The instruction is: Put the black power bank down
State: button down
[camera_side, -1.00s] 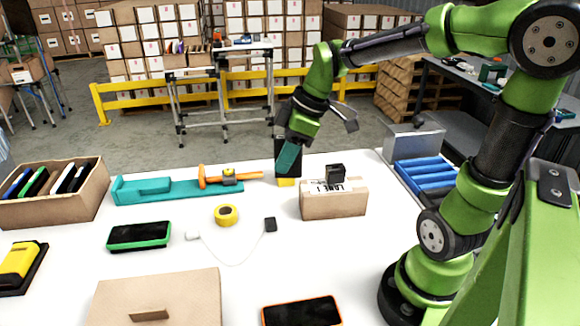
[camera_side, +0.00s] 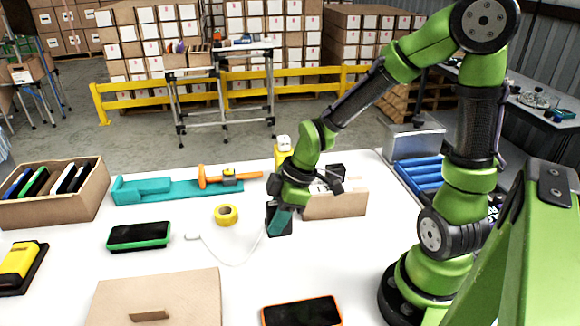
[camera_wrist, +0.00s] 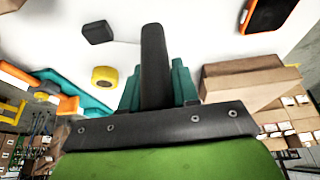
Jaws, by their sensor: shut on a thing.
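The black power bank (camera_side: 287,228) is held upright in my gripper (camera_side: 279,220), just left of the cardboard box in the side view. Teal fingers are shut on it and hide part of its face. In the wrist view the power bank (camera_wrist: 154,60) stands edge-on between the fingers of my gripper (camera_wrist: 157,85). Its lower end is low over the white table (camera_side: 185,262); I cannot tell whether it touches.
A yellow tape measure (camera_side: 227,215) and a white cable (camera_side: 233,264) lie to the left. The cardboard box (camera_side: 335,205) is close on the right. An orange-edged phone (camera_side: 302,311) lies in front. A yellow item (camera_side: 281,157) stands behind my gripper.

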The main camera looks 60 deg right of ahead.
jog(key=shift+f, duration=3.2)
jog(key=c, duration=0.8)
grip_release()
jog(key=shift+f, duration=0.1)
jog(key=shift+c, duration=0.2)
jog(key=shift+s+d+r, duration=0.1)
jog(key=shift+r, duration=0.4)
jog(key=s+r+m+t, duration=0.2)
jog(key=s+r+m, duration=0.2)
jog(key=r, duration=0.6)
jog(key=s+d+r+m+t+h, duration=0.1)
jog(key=s+r+m, duration=0.3)
jog(key=r+m, duration=0.5)
jog(key=shift+r+t, duration=0.5)
jog(key=shift+r, duration=0.7)
